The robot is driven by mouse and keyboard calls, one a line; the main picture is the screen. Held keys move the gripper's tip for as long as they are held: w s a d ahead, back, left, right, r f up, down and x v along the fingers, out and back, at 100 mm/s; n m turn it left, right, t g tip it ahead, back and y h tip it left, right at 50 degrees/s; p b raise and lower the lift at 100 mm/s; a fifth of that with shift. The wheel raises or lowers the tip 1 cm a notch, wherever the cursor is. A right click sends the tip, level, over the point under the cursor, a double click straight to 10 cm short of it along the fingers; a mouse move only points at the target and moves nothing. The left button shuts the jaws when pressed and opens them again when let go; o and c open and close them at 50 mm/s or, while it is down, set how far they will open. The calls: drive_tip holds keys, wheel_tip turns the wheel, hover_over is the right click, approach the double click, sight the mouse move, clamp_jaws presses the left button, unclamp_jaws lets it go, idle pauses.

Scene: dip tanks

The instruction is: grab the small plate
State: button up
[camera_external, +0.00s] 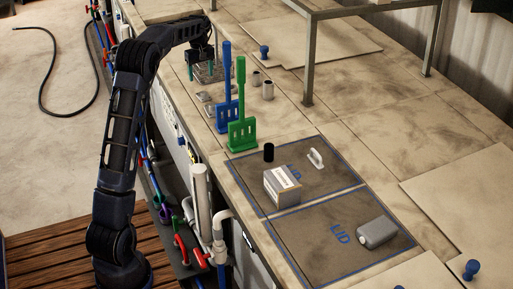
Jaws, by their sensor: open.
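Several small, flat grey pieces lie on the worktop near its left edge; one of them is a small plate (204,97), but they are too small to tell apart surely. My gripper (203,73) points down, open, with its greenish fingers apart, just behind these pieces in the picture. A grey wire-like rack or grid (211,74) shows around and behind the fingers. I cannot tell the gripper's height above it or whether anything lies between the fingers.
Blue (228,117) and green (242,133) paddle-like tools stand upright nearby. Two small metal cylinders (268,90) stand to their right. A metal frame (308,60) stands behind.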

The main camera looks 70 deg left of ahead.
sight(203, 92)
wheel_tip(203, 92, down, 4)
drive_tip(key=shift+r, duration=0.1)
drive_tip(key=shift+w+a+f, duration=0.1)
drive_tip(key=shift+w+f, duration=0.05)
drive_tip(key=shift+f, duration=1.25)
drive_tip(key=shift+w+a+f, duration=0.1)
drive_tip(key=shift+w+f, duration=0.05)
drive_tip(key=shift+f, duration=1.2)
drive_tip(key=shift+c, duration=0.5)
drive_tip(key=c, duration=1)
